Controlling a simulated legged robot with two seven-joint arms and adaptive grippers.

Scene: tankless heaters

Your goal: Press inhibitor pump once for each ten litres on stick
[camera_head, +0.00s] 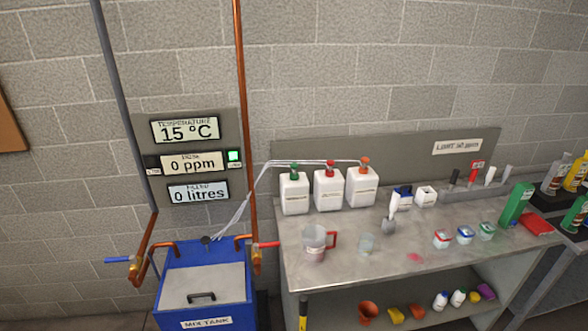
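Three white jugs stand side by side at the back left of the grey bench: one with a green pump top (294,190), one with a red pump top (328,188) and one with an orange pump top (362,186). Their labels are too small to read, so I cannot tell which is the inhibitor. Clear tubes run from their tops left toward the blue tank (203,312), labelled like "MIX TANK", with a closed grey lid (203,284). I cannot make out a measuring stick. Neither of my grippers is in view.
A wall panel (191,162) reads 15 °C, 0 ppm and 0 litres. Copper pipes with a blue valve handle (117,260) and a red one (268,244) flank the tank. The bench (390,262) holds a measuring jug (315,242), a scoop (390,220), small tubs and a green box (515,204).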

